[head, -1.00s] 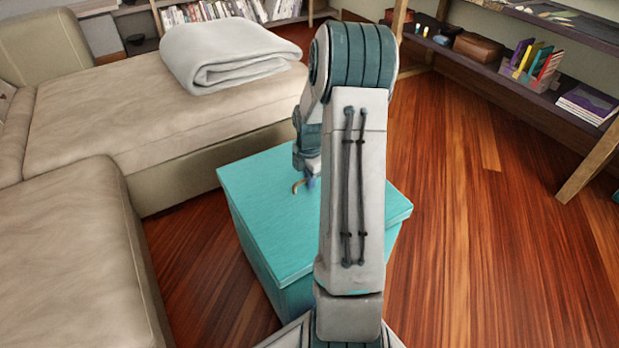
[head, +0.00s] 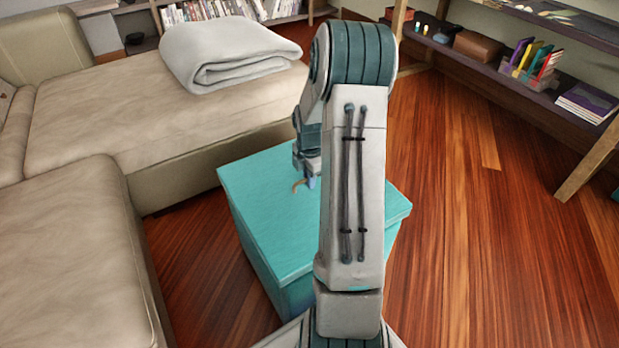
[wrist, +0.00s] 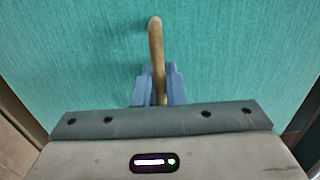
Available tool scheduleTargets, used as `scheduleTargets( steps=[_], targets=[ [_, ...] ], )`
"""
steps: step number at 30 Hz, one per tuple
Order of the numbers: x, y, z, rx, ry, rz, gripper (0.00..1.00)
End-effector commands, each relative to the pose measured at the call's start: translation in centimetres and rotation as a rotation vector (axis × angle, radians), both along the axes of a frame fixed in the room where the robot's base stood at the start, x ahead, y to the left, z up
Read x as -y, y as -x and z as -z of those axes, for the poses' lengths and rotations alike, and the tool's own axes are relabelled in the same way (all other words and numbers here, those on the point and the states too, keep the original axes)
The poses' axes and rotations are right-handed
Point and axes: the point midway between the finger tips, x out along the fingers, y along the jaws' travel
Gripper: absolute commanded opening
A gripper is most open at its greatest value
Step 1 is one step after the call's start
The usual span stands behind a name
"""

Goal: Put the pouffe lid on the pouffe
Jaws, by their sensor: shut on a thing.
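The teal pouffe lid (head: 260,190) lies on top of the teal pouffe (head: 262,262) in the head view, its edges looking flush with the box below. A curved tan handle (head: 297,185) stands on the lid. My gripper (head: 308,181) is over the lid, partly hidden behind my arm. In the wrist view, my gripper (wrist: 159,88) has its blue-grey fingers shut on the handle (wrist: 156,50), with the lid surface (wrist: 80,50) filling the background.
A beige sofa (head: 75,230) stands left of the pouffe, with a folded white blanket (head: 230,55) on it. A shelf (head: 530,95) with books and boxes is at the right. Wooden floor (head: 470,230) is clear to the right.

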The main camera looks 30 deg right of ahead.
Motion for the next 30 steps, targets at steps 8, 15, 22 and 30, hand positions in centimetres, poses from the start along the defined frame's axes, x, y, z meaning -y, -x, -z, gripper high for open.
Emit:
scheduleTargets(
  steps=[8,15,22,30],
  targets=[
    [0.0,-0.1,0.6,0.003,0.002,0.000,0.00],
    [0.0,-0.1,1.2,0.003,0.002,0.000,0.00],
    [0.0,-0.1,1.6,0.002,0.001,0.000,0.00],
    [0.0,-0.1,1.6,0.003,0.001,0.000,0.19]
  ],
)
